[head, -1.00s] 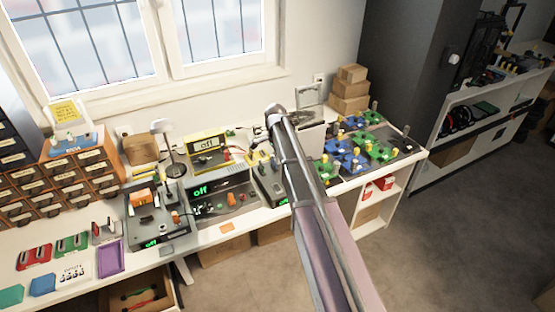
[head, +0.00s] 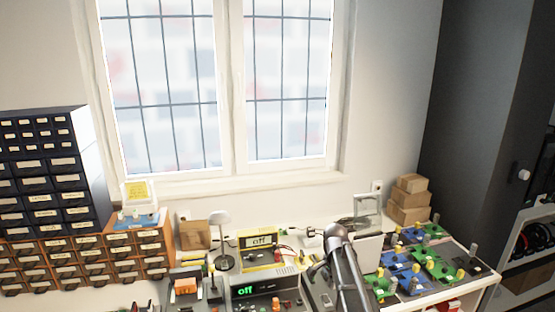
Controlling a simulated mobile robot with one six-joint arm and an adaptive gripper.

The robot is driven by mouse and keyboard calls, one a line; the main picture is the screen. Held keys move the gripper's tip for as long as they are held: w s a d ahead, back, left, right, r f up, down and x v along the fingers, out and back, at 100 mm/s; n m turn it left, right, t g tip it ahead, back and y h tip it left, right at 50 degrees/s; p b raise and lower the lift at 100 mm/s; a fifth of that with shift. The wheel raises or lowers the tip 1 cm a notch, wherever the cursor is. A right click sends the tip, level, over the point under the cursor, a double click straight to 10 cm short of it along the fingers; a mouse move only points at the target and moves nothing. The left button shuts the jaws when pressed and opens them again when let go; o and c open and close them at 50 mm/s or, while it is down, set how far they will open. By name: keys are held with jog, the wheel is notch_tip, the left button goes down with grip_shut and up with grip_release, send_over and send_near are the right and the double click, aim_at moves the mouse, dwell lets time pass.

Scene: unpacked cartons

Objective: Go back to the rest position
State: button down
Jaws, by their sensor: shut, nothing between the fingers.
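My arm (head: 347,272) rises from the bottom edge, right of centre, over the workbench. Its visible upper end is a rounded grey joint in front of the bench's back part. My gripper cannot be made out; the arm's far end is hidden behind the joint or blends into the bench equipment. No held object shows.
A workbench runs along the window wall. It bears a yellow instrument (head: 258,252) reading "off", a lamp (head: 221,222), green and blue boards (head: 436,268) and stacked cardboard boxes (head: 409,200). Drawer cabinets (head: 45,175) stand left. A dark cabinet (head: 490,130) stands right.

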jog(key=s+a+n, duration=0.1)
jog(key=s+n, duration=1)
jog(key=s, duration=0.7)
jog(key=shift+s+a+t, duration=0.2)
jog(key=shift+s+t, duration=0.15)
jog(key=shift+t, duration=0.05)
